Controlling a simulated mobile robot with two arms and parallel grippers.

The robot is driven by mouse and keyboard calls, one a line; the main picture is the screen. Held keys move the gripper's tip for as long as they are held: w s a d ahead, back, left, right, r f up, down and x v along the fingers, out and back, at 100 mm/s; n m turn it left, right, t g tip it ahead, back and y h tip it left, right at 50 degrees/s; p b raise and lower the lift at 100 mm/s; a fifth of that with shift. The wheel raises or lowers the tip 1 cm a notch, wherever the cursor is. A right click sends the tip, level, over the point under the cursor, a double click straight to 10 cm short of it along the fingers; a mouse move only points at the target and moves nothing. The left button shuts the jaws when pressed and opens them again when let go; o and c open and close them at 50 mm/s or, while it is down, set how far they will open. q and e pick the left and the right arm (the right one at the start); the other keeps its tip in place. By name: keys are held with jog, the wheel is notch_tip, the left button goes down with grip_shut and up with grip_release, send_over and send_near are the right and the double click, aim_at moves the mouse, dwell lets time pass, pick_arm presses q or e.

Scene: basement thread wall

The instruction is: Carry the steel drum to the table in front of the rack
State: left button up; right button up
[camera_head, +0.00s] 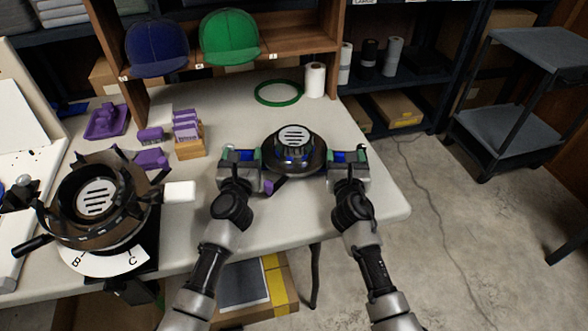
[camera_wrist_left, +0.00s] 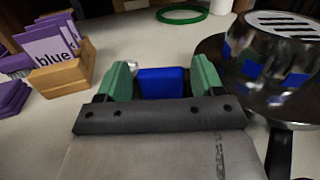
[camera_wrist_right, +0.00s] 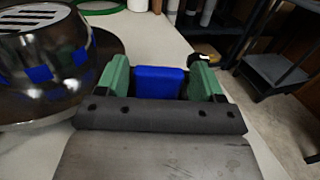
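The steel drum (camera_head: 293,158) is a shiny round body with a slotted top and a wide dark rim. It sits on the pale table (camera_head: 375,190) in front of the wooden rack (camera_head: 185,62). The drum's side shows in the left wrist view (camera_wrist_left: 262,70) and the right wrist view (camera_wrist_right: 45,65).
Purple cards in a wooden holder (camera_head: 190,148) stand to the left. A green ring (camera_head: 279,93) and a white roll (camera_head: 314,80) lie behind. A round stand (camera_head: 65,230) with a slotted disc is at left. Blue and green caps are on the rack. A grey cart (camera_head: 510,140) stands right.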

pick_arm(q)
jog(key=shift+o, duration=0.4)
jog(key=f, duration=0.3)
jog(key=shift+s+d, duration=0.15)
jog(key=shift+s, duration=0.25)
pick_arm(e)
jog(key=shift+o, duration=0.4)
jog(key=shift+s+f, duration=0.1)
jog(key=shift+f, duration=0.45)
pick_arm(q)
jog(key=shift+s+d, duration=0.1)
jog(key=shift+s, duration=0.15)
pick_arm(e)
jog(key=shift+d+f, duration=0.1)
pick_arm(q)
jog(key=s, duration=0.2)
jog(key=s+r, duration=0.1)
jog(key=s, duration=0.1)
jog(key=s+r, duration=0.1)
jog(key=s, duration=0.2)
jog(key=shift+a, duration=0.35)
pick_arm(e)
jog(key=shift+s, duration=0.35)
pick_arm(q)
jog(key=shift+a+r, duration=0.1)
jog(key=shift+a, duration=0.05)
pick_arm(e)
jog(key=s, duration=0.7)
jog(key=shift+s+r, duration=0.15)
jog(key=shift+r, duration=0.15)
